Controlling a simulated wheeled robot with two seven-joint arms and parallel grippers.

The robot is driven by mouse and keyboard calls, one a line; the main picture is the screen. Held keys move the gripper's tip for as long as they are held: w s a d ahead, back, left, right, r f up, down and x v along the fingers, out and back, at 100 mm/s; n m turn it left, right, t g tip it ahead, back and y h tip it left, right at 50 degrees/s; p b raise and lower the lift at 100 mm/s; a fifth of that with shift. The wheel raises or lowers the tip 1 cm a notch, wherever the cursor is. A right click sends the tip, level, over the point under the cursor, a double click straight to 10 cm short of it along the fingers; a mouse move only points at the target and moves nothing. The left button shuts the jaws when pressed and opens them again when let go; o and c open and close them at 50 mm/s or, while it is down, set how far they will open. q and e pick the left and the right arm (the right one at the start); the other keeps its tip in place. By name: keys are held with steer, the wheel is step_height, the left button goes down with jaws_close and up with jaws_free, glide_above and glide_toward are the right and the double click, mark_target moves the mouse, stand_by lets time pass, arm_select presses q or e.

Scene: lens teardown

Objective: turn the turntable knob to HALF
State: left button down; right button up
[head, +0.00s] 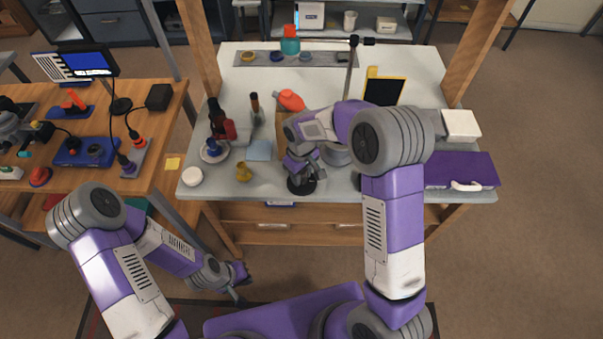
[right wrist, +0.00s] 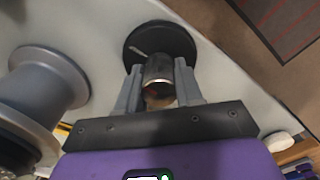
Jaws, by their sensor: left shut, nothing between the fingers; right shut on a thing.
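A silver cylindrical knob (right wrist: 160,78) stands on a round black base (right wrist: 160,38) with a pale pointer line on it. In the right wrist view my right gripper (right wrist: 160,88) has a finger on each side of the knob and is shut on it. In the head view the black base (head: 301,187) lies at the table's front edge, under my right gripper (head: 298,176), which hides the knob there. No HALF mark can be read. My left gripper (head: 240,290) is shut and empty, low in front of the table, away from the knob.
A grey spool-shaped stand (right wrist: 45,80) is close beside my right gripper. A purple case (head: 455,168) lies at the right. My right forearm covers part of the table.

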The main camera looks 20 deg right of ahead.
steer(key=shift+a, duration=0.15)
steer(key=o, duration=1)
steer(key=shift+w, duration=0.1)
steer(key=shift+o, duration=0.2)
step_height(320, 180, up, 8)
steer(key=shift+f+p, duration=0.2)
steer(key=shift+p, duration=0.8)
steer(key=shift+f, duration=0.1)
